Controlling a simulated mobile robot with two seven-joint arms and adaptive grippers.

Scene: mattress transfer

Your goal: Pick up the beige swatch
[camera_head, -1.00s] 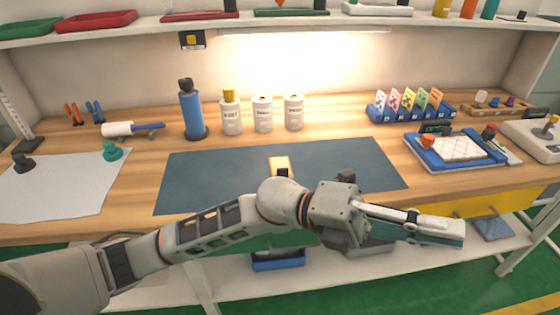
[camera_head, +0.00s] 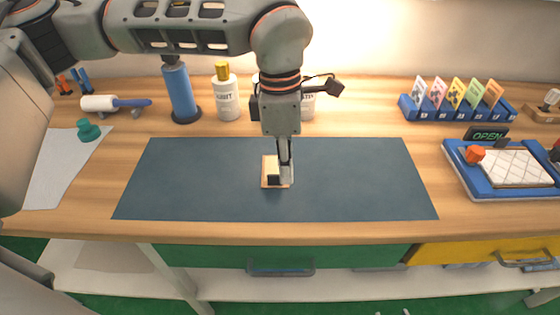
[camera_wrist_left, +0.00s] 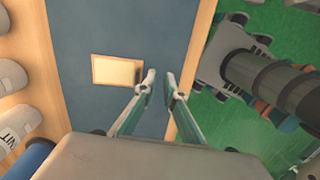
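The beige swatch (camera_head: 267,164) lies flat near the middle of the dark blue mat (camera_head: 360,180), with a small black patch at its near edge. My left gripper (camera_head: 285,181) points down just over its right side, and its fingers hide part of it. In the left wrist view the swatch (camera_wrist_left: 113,69) lies left of the fingertips. There my left gripper (camera_wrist_left: 160,77) has a gap between its fingers with nothing in it. I cannot tell whether a finger touches the swatch. My right gripper is not in view.
A card rack (camera_head: 450,108) and a blue tray (camera_head: 474,187) are at the right. Grey paper (camera_head: 55,165) lies at the left. The rest of the mat is clear.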

